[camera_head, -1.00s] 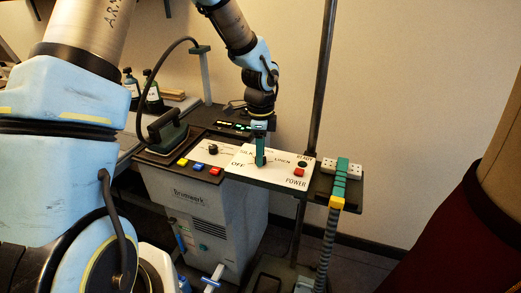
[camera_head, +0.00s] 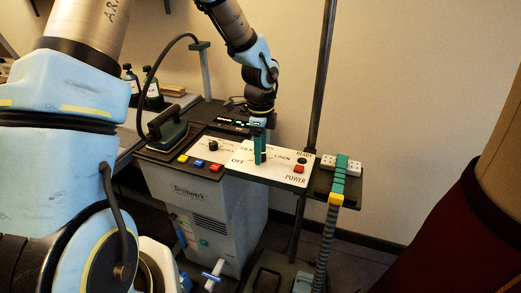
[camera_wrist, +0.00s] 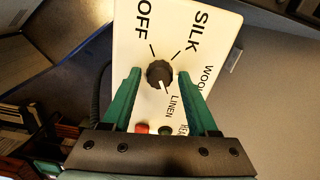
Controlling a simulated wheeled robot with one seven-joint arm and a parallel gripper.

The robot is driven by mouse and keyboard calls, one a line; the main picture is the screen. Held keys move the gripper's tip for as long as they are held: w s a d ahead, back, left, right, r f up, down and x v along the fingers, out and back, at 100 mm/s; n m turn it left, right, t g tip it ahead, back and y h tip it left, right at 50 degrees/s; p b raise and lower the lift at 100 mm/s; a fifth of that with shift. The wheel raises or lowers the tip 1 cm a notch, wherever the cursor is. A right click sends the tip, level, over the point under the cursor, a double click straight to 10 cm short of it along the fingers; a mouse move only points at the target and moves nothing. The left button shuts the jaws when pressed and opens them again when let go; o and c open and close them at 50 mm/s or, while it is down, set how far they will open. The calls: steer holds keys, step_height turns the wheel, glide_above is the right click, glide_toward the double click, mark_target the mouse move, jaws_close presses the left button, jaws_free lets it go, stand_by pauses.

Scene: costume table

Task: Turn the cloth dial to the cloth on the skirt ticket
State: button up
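The cloth dial (camera_wrist: 159,73) is a round black knob on a white panel (camera_wrist: 133,45) lettered OFF, SILK, WOOL and LINEN. In the wrist view its white pointer mark faces down, about toward LINEN. My gripper (camera_wrist: 160,75) has its two green fingers on either side of the dial, with a narrow gap showing on each side. In the head view my gripper (camera_head: 259,152) stands over the panel and hides much of the dial. A dark red skirt (camera_head: 450,240) is at the right edge. No ticket can be read.
A red POWER button (camera_head: 299,169) and a READY light lie right of the dial. Yellow, blue and red buttons (camera_head: 200,163) lie to the left, by an iron (camera_head: 167,130). A power strip with a teal strap (camera_head: 340,172) and a vertical pole (camera_head: 321,80) stand to the right.

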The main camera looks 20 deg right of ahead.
steer(key=shift+o, duration=0.7)
step_height(320, 180, up, 11)
steer(key=b, duration=0.2)
steer(key=shift+f, duration=0.1)
steer(key=s+a+f+n, duration=0.1)
steer(key=s+a+n, duration=0.1)
steer(key=a+n, duration=1)
steer(key=s+a+f+n+t, duration=0.1)
steer(key=s+a+n, duration=0.1)
steer(key=a+n, duration=1)
steer(key=a, duration=0.6)
steer(key=shift+s+a+f+t, duration=0.2)
steer(key=shift+s+a+t, duration=0.1)
steer(key=shift+a, duration=0.1)
